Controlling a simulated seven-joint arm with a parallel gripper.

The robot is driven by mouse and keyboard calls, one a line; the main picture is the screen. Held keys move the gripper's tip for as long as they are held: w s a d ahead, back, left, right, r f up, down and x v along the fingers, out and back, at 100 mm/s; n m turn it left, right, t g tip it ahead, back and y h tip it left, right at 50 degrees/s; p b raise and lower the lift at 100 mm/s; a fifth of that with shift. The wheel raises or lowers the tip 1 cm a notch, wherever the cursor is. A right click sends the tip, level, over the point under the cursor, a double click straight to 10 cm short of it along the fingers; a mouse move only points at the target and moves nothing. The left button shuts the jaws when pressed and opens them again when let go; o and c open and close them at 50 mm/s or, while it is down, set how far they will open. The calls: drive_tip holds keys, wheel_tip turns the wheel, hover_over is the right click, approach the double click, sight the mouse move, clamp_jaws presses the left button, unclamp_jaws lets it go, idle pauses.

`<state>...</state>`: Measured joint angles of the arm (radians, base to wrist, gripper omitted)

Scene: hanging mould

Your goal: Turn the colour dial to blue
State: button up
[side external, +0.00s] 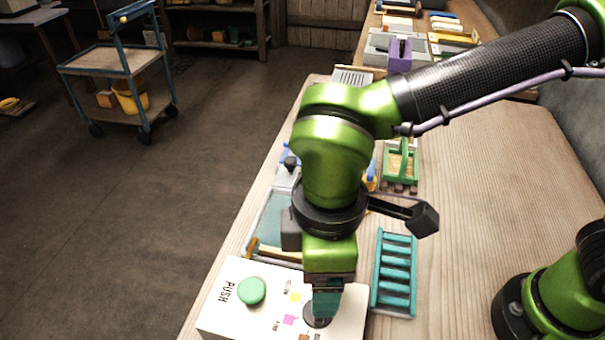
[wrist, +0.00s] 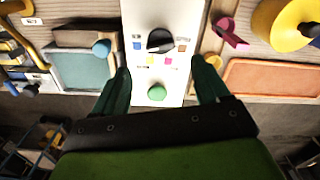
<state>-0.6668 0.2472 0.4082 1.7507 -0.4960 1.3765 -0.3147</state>
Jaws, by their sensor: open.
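The dial (wrist: 160,40) is a dark round knob on a white box (side external: 236,309); my fingers partly cover it in the side external view (side external: 316,321). Around it are small colour marks: a blue one (wrist: 137,46) at its left, then yellow, magenta and brown. I cannot tell which mark the dial points to. A green push button (wrist: 156,92) sits on the same box, marked PUSH. My gripper (wrist: 160,65) is open and empty, pointing down over the box, its dark green fingers spread wide on either side. In the side external view (side external: 327,314) it appears close above the dial.
A teal slatted rack (side external: 395,273) stands right of the box. A tray with a grey-teal panel (wrist: 82,70) lies beside it, and an orange-brown panel (wrist: 270,78) on the other side. A pink-handled item (wrist: 230,32) is close to the box. Bare wooden bench (side external: 465,190) lies farther right.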

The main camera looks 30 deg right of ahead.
wheel_tip(320, 180, up, 9)
drive_tip(key=shift+f, duration=0.15)
drive_tip(key=shift+w, duration=0.1)
drive_tip(key=w+d+f+m+t+y, duration=0.1)
drive_tip(key=d+m+t, duration=0.2)
drive_tip(key=d+m, duration=0.5)
drive_tip(key=w+d+f+m+t+y, duration=0.1)
drive_tip(key=d+m+t, duration=0.3)
drive_tip(key=d, duration=1.8)
drive_tip(key=m, duration=0.4)
drive_tip(key=shift+w+f, duration=0.25)
drive_tip(key=shift+w, duration=0.1)
